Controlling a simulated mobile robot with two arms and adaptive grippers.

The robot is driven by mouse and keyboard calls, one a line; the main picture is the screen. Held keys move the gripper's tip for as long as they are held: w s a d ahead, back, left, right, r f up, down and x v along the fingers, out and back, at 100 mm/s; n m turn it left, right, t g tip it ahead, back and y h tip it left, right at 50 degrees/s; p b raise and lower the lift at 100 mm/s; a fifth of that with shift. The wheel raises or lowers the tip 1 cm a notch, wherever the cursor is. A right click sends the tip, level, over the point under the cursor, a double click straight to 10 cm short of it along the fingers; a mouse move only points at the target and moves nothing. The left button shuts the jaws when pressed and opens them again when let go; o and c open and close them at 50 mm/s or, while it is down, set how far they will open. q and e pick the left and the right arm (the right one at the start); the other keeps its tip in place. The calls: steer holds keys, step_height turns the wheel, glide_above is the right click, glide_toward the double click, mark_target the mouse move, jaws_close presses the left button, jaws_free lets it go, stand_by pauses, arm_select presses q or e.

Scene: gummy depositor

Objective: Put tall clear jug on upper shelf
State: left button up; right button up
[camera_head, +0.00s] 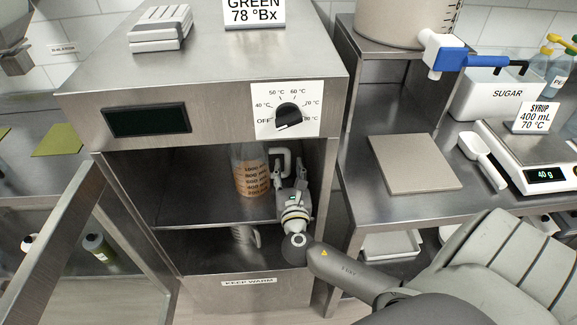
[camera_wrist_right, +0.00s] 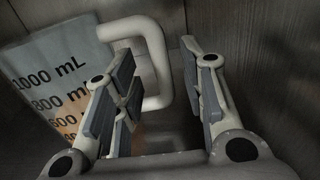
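The tall clear jug (camera_head: 251,172) stands upright on the upper shelf (camera_head: 205,213) inside the open steel cabinet, near its right wall. It has volume marks, amber contents and a pale handle on its right side. My right gripper (camera_head: 288,180) is inside the cabinet at the handle. In the right wrist view the jug (camera_wrist_right: 52,78) is at the left, and its handle shows between the spread fingers of the gripper (camera_wrist_right: 158,92), which look apart from it. My left gripper is not in view.
The cabinet door (camera_head: 60,245) is swung open to the left. A ridged metal vessel (camera_head: 242,236) stands on the lower level. The cabinet's right wall (camera_head: 318,185) is close to my right gripper. A counter with a scale (camera_head: 535,155) and a flat board (camera_head: 415,162) is at the right.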

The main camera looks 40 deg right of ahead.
steer(key=b+v, duration=0.1)
steer(key=v, duration=0.9)
